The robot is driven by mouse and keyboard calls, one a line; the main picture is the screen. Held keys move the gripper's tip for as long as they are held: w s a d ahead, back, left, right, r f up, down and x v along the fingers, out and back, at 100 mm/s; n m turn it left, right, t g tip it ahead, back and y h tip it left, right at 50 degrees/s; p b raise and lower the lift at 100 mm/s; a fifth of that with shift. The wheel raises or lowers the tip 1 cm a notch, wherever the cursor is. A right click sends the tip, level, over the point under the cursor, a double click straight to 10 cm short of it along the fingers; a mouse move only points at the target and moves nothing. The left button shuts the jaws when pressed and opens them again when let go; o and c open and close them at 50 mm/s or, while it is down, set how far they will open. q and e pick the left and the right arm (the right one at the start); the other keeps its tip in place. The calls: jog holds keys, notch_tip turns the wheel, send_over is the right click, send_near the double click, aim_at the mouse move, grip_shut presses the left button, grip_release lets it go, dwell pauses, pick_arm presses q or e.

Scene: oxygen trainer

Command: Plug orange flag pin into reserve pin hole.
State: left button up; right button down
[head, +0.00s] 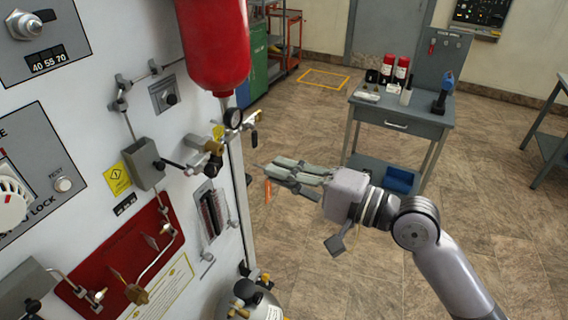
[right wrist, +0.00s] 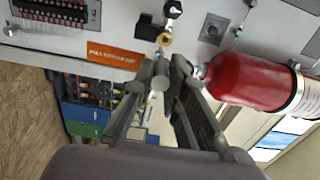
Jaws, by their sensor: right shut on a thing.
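My right gripper (head: 272,172) is shut on the orange flag pin, to the right of the panel's edge and apart from the panel. The pin's orange flag (head: 268,190) hangs below the fingertips. In the right wrist view, the flag (right wrist: 113,55) shows lettering to the left of my fingertips (right wrist: 160,80), and a grey cylindrical part is between the fingers. A brass valve fitting (head: 212,158) juts from the panel to the left of the gripper; the brass (right wrist: 164,40) also shows beyond the fingertips. I cannot make out the reserve pin hole. My left gripper is not in view.
The white panel (head: 90,95) fills the left side. A grey bench (head: 400,113) with bottles and a drill stands behind. Open floor lies on the right.

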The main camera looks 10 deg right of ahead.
aim_at(255, 164)
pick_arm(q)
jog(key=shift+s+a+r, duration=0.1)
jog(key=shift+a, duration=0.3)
pick_arm(e)
jog(key=shift+s+r, duration=0.1)
jog(key=shift+r, duration=0.25)
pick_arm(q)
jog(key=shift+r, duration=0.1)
pick_arm(e)
jog(key=shift+w+a+r+p, duration=0.15)
jog(key=shift+w+a+p, duration=0.3)
jog(key=shift+p, duration=0.3)
jog(key=p+x, duration=0.1)
jog(key=x, duration=0.1)
jog(key=shift+w+a, duration=0.15)
jog(key=shift+a, duration=0.15)
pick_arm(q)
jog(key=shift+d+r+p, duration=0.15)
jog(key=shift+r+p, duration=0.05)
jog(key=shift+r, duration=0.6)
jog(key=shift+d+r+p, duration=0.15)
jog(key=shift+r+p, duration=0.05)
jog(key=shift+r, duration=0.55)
pick_arm(e)
jog(key=shift+x, duration=1)
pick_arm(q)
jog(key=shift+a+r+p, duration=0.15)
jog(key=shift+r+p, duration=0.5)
